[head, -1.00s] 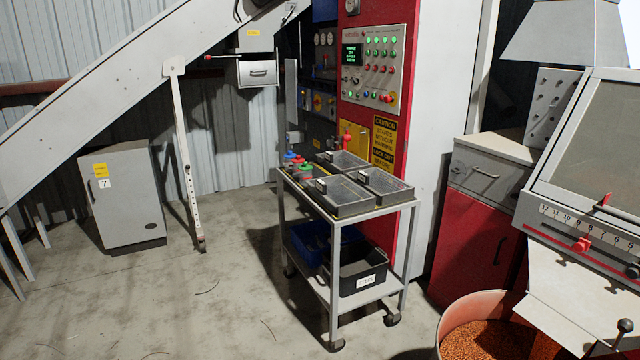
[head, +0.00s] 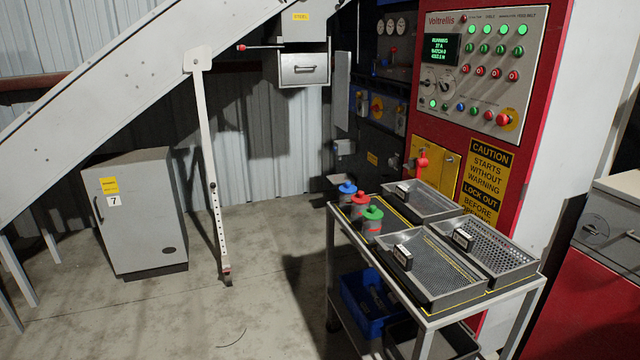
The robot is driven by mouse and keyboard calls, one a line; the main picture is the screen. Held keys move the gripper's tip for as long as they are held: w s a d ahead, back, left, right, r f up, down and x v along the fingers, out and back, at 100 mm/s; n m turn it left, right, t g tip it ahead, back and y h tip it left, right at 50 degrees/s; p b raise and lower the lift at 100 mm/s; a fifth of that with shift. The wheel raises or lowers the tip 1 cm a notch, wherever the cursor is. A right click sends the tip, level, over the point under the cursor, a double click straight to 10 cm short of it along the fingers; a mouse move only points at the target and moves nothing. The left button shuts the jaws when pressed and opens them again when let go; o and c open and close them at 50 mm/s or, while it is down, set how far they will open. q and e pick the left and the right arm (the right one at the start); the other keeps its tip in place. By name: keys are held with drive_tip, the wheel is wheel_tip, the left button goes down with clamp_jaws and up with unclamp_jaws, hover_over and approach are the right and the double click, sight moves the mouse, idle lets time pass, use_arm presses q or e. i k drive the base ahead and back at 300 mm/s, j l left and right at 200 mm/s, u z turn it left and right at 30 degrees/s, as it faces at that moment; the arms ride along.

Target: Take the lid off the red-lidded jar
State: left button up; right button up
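The red-lidded jar (head: 359,205) stands upright on the left end of the cart's top, with its red lid on. A blue-lidded jar (head: 347,191) stands just behind it and a green-lidded jar (head: 372,222) just in front of it. The three jars are close together in a row. Neither of my grippers is in the head view.
The cart (head: 435,320) also carries several metal trays, one of them a front tray (head: 445,275). A blue bin (head: 372,305) sits on its lower shelf. A red control panel cabinet (head: 545,75) stands behind. A grey cabinet (head: 140,215) stands left; the floor (head: 270,270) between is mostly clear.

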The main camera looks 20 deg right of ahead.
sight(359, 198)
drive_tip(key=i+j+z, duration=0.1)
drive_tip(key=i, duration=0.5)
drive_tip(key=i+j+z, duration=0.1)
drive_tip(key=i, duration=0.45)
drive_tip(key=i+j+z, duration=0.15)
drive_tip(key=i, duration=0.45)
